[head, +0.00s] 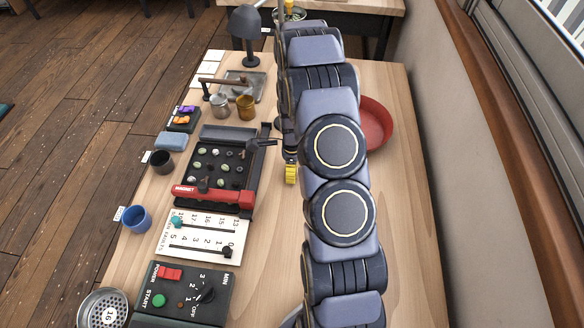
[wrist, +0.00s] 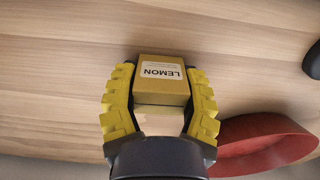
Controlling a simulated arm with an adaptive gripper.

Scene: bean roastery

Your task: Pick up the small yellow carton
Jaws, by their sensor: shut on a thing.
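The small yellow carton (wrist: 162,82) has a white label reading LEMON and shows in the wrist view between my gripper's yellow fingers. My gripper (wrist: 160,108) is shut on the carton, with one finger on each side of it. In the head view my gripper (head: 291,174) shows only in part, at the left edge of my arm, over the wooden table. I cannot pick out the carton there, and whether it touches the table is unclear.
A red bowl (head: 377,124) stands behind my arm and also shows in the wrist view (wrist: 268,142). A black tray with a red magnet bar (head: 212,194), a slider panel (head: 203,236), a control box (head: 184,294) and several cups line the left. Bare wood (head: 403,220) lies right of my arm.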

